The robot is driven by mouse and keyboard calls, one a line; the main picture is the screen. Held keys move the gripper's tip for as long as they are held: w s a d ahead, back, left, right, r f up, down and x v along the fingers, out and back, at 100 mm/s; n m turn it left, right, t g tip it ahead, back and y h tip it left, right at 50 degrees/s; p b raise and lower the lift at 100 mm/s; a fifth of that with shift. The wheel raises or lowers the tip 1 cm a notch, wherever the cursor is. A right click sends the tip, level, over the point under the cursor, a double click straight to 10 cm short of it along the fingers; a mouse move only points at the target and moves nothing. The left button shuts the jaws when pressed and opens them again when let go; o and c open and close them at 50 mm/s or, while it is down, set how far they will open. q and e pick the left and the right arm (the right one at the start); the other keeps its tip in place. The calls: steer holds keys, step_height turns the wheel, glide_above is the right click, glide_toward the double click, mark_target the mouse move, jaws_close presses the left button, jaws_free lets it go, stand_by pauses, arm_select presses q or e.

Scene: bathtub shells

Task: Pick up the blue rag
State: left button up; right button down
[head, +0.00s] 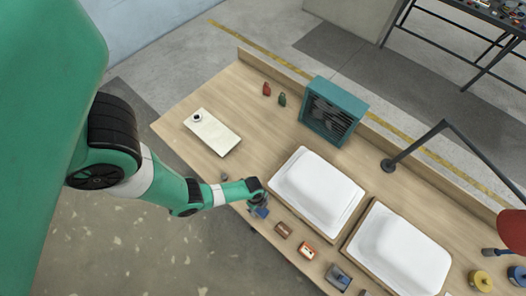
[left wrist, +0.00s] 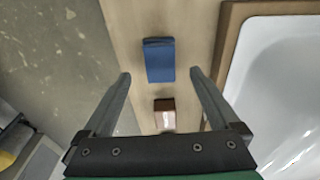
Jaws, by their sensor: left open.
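The blue rag (left wrist: 159,60) is a small folded block on the wooden bench, near its front edge. It shows between and just beyond the tips of my left gripper (left wrist: 160,73) in the left wrist view. The fingers are spread apart, one on each side, with nothing held between them. In the head view my left gripper (head: 258,199) hangs over the front edge of the bench, and the rag (head: 262,212) is partly hidden beside it. My right gripper is not in view.
A brown block (head: 284,229) lies close to the rag, with an orange-and-white box (head: 307,250) farther along. Two white tub shells (head: 318,190) (head: 400,250) lie behind. A teal fan box (head: 333,110), a pale board (head: 212,132) and a black lamp arm (head: 420,143) also stand on the bench.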

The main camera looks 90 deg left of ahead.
arm_select(q)
steer(key=shift+f, duration=0.15)
step_height(320, 180, down, 4)
steer(key=b, duration=0.2)
steer(key=shift+w+d+f+b, duration=0.15)
steer(key=shift+b, duration=0.25)
steer(key=shift+w+f, duration=0.1)
steer(key=shift+f, duration=0.3)
steer(key=shift+c, duration=0.2)
steer(key=c, duration=1.4)
